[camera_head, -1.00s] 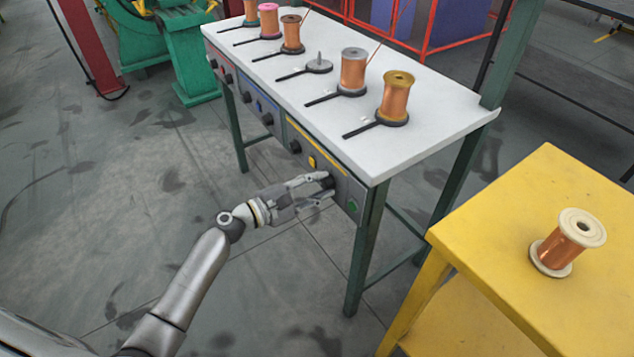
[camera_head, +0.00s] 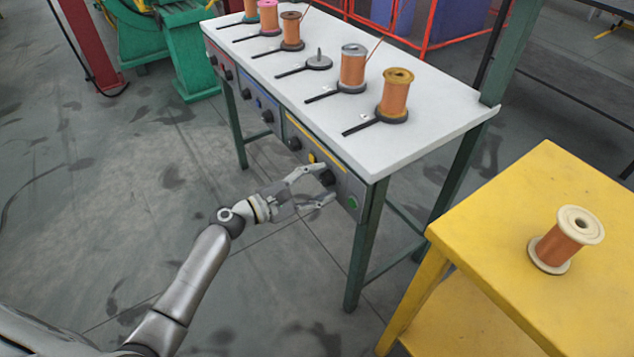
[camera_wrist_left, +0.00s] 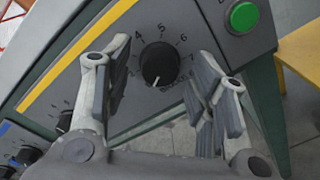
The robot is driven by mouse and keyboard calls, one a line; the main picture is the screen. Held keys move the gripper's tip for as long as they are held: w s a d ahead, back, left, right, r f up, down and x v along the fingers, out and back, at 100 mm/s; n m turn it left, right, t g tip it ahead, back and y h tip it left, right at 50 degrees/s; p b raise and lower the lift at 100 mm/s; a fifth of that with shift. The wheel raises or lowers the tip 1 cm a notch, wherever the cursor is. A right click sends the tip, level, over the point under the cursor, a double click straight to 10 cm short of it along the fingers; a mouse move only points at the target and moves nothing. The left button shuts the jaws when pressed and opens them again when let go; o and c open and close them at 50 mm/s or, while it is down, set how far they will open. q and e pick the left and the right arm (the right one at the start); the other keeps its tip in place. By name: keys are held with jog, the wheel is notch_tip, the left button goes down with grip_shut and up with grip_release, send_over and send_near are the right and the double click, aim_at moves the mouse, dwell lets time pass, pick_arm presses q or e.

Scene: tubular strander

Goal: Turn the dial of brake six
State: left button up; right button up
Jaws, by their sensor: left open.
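The dial of brake six (camera_head: 327,178) is a black knob at the right end of the table's front panel, beside a green button (camera_head: 352,202). In the left wrist view the dial (camera_wrist_left: 158,62) shows a printed number scale around it, with 4, 5, 6 and 7 legible. Its small white mark points downward in that view. My left gripper (camera_head: 326,185) is open and empty in front of the dial. In the left wrist view its fingers (camera_wrist_left: 160,95) stand on either side of the dial, apart from it. My right gripper is not in view.
Another black dial (camera_head: 295,144) and a yellow button (camera_head: 312,157) are further left on the panel. Copper spools stand on the white table (camera_head: 440,125) above. A yellow table (camera_head: 490,215) with a spool (camera_head: 566,240) stands at right. The floor left of the panel is clear.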

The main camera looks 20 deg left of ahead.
pick_arm(q)
jog(key=shift+s+a, duration=0.2)
jog(key=shift+s, duration=0.1)
jog(key=v, duration=1.1)
jog(key=shift+s+a, duration=0.1)
